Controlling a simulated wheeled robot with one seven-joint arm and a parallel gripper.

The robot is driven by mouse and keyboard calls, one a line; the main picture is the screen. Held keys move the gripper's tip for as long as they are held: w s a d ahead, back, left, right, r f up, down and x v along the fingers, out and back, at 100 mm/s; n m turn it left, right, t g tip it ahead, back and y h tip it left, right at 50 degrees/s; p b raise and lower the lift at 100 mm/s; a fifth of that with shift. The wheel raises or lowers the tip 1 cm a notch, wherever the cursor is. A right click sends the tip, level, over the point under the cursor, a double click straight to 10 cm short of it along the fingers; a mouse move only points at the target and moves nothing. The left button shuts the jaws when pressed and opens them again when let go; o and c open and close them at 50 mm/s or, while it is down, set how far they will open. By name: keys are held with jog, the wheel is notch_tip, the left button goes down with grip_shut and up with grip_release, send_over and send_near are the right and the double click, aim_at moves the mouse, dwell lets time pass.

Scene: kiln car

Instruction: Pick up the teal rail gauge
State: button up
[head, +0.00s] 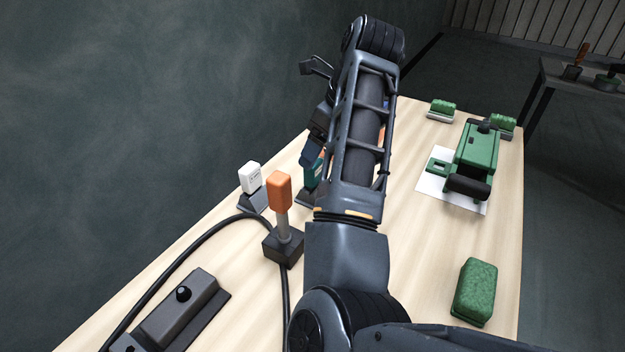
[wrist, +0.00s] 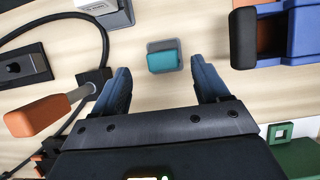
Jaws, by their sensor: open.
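The teal rail gauge (head: 314,174) stands in a small dark grey holder on the wooden table, partly hidden behind my arm in the head view. In the wrist view the teal gauge (wrist: 164,61) shows from above in its grey holder, just beyond my fingertips and roughly centred between them. My gripper (wrist: 160,76) is open and empty, its two blue-grey fingers spread wider than the gauge. In the head view my gripper (head: 312,150) is above the gauge and mostly hidden by my arm.
A white labelled block (head: 250,177) sits in a similar holder to the left. An orange-handled lever (head: 280,192) and a black cable are nearby. A blue device (wrist: 297,35) lies right in the wrist view. A green machine (head: 479,147) and green blocks occupy the table's right side.

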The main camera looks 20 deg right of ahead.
aim_at(311, 177)
jog(key=shift+d+x, duration=0.2)
jog(key=shift+x, duration=1.3)
jog(key=shift+d+x, duration=0.15)
jog(key=shift+x, duration=1.4)
jog(key=shift+s+f, duration=0.15)
jog(key=shift+s, duration=0.05)
jog(key=c, duration=1.2)
jog(key=shift+o, duration=0.2)
